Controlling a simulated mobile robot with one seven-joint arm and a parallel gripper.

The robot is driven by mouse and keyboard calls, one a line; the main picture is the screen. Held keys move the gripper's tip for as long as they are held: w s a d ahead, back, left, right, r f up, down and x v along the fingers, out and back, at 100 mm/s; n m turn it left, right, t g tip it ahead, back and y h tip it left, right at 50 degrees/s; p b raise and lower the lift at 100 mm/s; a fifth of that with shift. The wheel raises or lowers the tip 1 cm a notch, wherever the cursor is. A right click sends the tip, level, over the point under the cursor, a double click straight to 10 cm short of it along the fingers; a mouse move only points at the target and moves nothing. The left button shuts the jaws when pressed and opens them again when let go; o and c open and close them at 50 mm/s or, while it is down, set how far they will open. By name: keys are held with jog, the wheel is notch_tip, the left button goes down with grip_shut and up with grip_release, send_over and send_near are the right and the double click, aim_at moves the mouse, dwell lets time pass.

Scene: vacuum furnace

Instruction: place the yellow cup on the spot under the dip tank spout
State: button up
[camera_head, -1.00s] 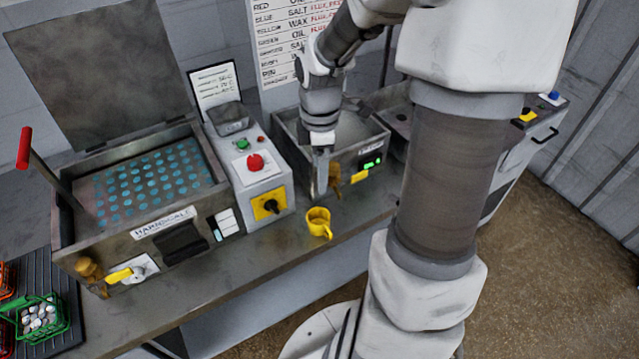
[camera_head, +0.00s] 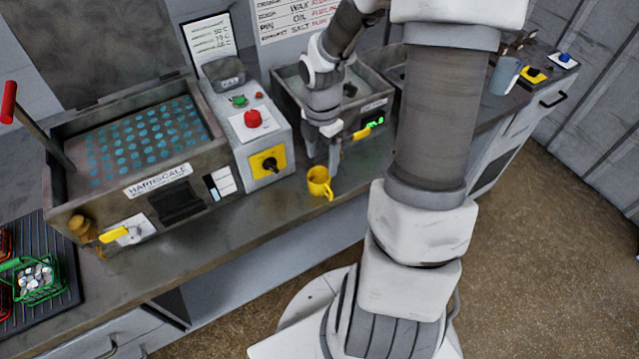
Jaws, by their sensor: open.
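The yellow cup (camera_head: 319,183) stands upright on the grey counter, its handle toward the front right. My gripper (camera_head: 324,162) points down with its fingers apart, just behind and above the cup; whether a finger touches the cup I cannot tell.
A control box (camera_head: 266,140) with a red button and yellow switch stands left of the cup. Further left is the Hardscale tank (camera_head: 160,183) with its lid up. A green basket (camera_head: 38,280) sits on a black mat. A blue-grey mug (camera_head: 503,76) stands at right.

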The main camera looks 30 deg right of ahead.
aim_at(319, 175)
notch_tip(319, 175, down, 3)
jog(key=shift+r, duration=0.15)
jog(key=f, duration=0.1)
jog(key=f+b, duration=0.1)
jog(key=f, duration=0.3)
jog(key=shift+a+f, duration=0.1)
jog(key=shift+a, duration=0.2)
jog(key=c, duration=1.2)
jog(key=shift+r, duration=0.2)
